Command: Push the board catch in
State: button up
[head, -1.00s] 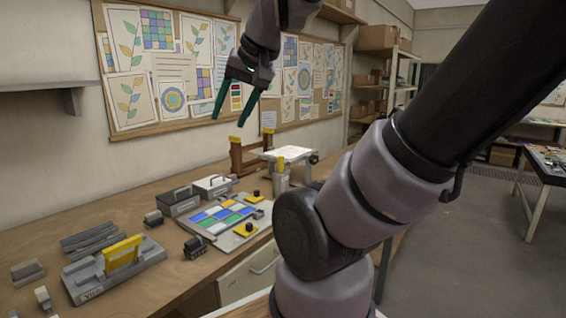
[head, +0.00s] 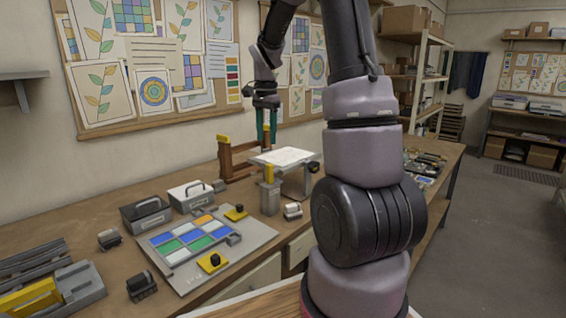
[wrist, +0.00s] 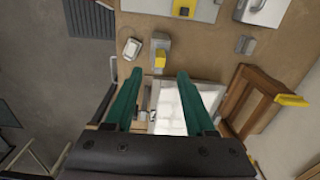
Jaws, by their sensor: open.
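The grey board (head: 263,238) lies flat on the bench with coloured panes on it. Two yellow pieces with black knobs sit on it, one at the back (head: 236,213) and one at the front (head: 212,262). A small grey hooked part (head: 234,240) is at its right edge; I cannot tell which of these is the catch. The board's edge also shows at the top of the wrist view (wrist: 145,5). My gripper (head: 267,138) is open and empty, pointing down behind and above the white-topped stand (head: 285,156), well away from the board. It also shows in the wrist view (wrist: 160,72).
A grey post with a yellow top (head: 269,190) stands between the board and the stand. A wooden frame with a yellow tab (head: 224,158) is behind. Two lidded boxes (head: 146,214) (head: 191,195) stand behind the board. A grey rack (head: 85,290) is at the left.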

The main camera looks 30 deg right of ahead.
aim_at(270, 167)
jog(key=shift+w+d+f, duration=0.45)
jog(key=shift+d, duration=0.05)
jog(key=shift+d+f, duration=0.15)
jog(key=shift+f, duration=0.15)
notch_tip(270, 167, down, 10)
jog(key=shift+f, duration=0.15)
grip_shut()
dwell(1.0)
